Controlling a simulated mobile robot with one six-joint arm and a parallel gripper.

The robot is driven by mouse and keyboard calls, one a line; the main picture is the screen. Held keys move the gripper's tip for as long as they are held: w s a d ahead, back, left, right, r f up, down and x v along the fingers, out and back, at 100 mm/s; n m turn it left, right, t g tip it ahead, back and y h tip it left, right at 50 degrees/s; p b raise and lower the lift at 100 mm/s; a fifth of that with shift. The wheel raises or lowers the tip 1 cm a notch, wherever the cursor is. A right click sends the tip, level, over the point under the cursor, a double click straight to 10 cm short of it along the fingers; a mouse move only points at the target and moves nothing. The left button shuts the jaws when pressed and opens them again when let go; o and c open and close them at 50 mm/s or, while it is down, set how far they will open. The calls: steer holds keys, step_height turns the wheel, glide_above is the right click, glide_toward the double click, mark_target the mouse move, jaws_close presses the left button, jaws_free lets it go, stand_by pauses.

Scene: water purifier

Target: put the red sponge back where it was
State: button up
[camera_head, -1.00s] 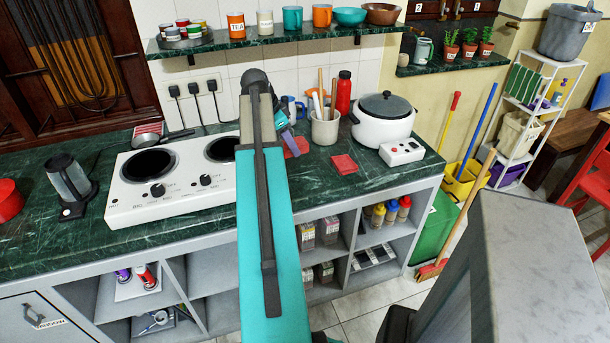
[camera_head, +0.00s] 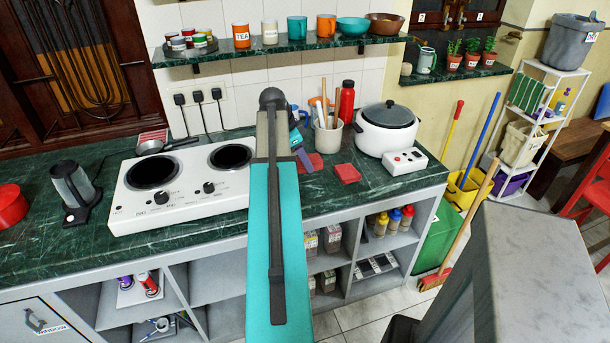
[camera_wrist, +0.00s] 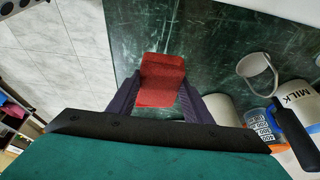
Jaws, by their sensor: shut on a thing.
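The red sponge (camera_wrist: 156,98) sits between the two dark purple fingers of my gripper (camera_wrist: 160,103) in the wrist view, and the gripper is shut on it. In the head view the sponge (camera_head: 311,162) shows just right of the gripper (camera_head: 304,155), over the green counter (camera_head: 415,180); my arm hides part of it. A second flat red square (camera_head: 346,173) lies on the counter to its right. I cannot tell whether the brighter upper red area in the wrist view belongs to the held sponge or to this square.
A utensil pot (camera_head: 328,138), a red bottle (camera_head: 346,102) and a white cooker (camera_head: 386,135) stand behind the sponge. A white double hob (camera_head: 135,218) is left of my arm. A shelf (camera_head: 290,48) with mugs and bowls hangs above.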

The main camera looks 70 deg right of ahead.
steer(key=shift+f, duration=1.55)
steer(key=shift+f+p, duration=0.55)
steer(key=shift+f, duration=1.35)
steer(key=shift+f, duration=0.1)
steer(key=o, duration=1)
steer(key=b+v, duration=0.1)
steer(key=v, duration=1.1)
steer(key=shift+b, duration=0.4)
steer(key=shift+s, duration=0.1)
